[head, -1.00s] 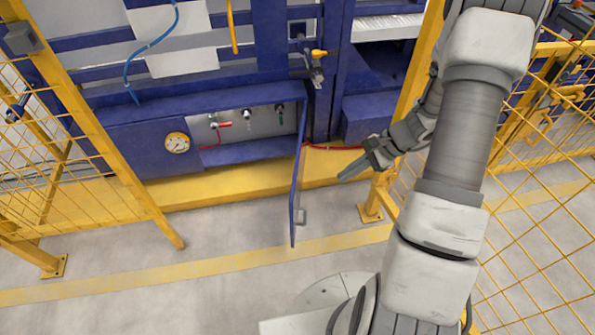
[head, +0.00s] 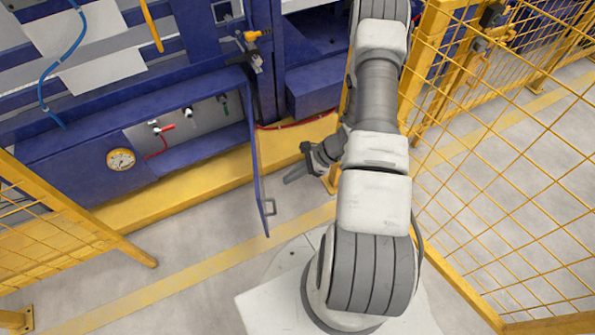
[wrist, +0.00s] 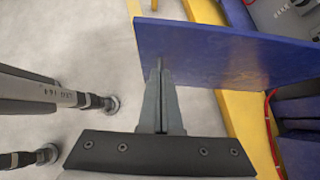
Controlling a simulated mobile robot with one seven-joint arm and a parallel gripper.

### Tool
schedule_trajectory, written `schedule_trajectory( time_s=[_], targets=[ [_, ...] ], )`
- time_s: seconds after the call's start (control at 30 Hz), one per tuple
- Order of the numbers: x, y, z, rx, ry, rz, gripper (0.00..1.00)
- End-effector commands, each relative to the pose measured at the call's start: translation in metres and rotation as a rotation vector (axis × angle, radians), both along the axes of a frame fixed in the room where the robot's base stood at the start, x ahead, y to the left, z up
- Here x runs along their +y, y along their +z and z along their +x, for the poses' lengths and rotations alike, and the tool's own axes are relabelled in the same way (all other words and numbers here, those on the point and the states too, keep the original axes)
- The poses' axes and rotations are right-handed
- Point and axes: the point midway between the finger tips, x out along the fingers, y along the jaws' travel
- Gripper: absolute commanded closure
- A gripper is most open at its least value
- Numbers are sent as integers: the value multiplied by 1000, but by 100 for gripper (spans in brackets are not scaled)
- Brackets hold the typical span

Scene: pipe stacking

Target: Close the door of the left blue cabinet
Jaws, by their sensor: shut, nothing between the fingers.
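My gripper (head: 292,177) is to the right of the door. In the wrist view, my shut, empty gripper (wrist: 160,75) points at the broad face of the door (wrist: 220,58); I cannot tell whether the fingertips touch it.
A yellow mesh fence (head: 520,170) stands close on the right of my arm, and another yellow fence (head: 60,215) is at the left. A yellow base ledge (head: 150,207) runs under the cabinet. The floor in front of the door is clear.

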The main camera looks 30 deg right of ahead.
Motion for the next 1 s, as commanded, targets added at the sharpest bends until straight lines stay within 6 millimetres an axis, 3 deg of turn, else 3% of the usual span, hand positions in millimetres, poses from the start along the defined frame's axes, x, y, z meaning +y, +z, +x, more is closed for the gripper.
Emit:
schedule_trajectory(
  time_s=[0.17, 0.4, 1.0],
  targets=[
    [27, -30, 8, 1, 1, 1, 100],
    [57, -28, 19, -1, 2, 1, 100],
    [64, -27, 21, -1, -1, 0, 100]
  ],
)
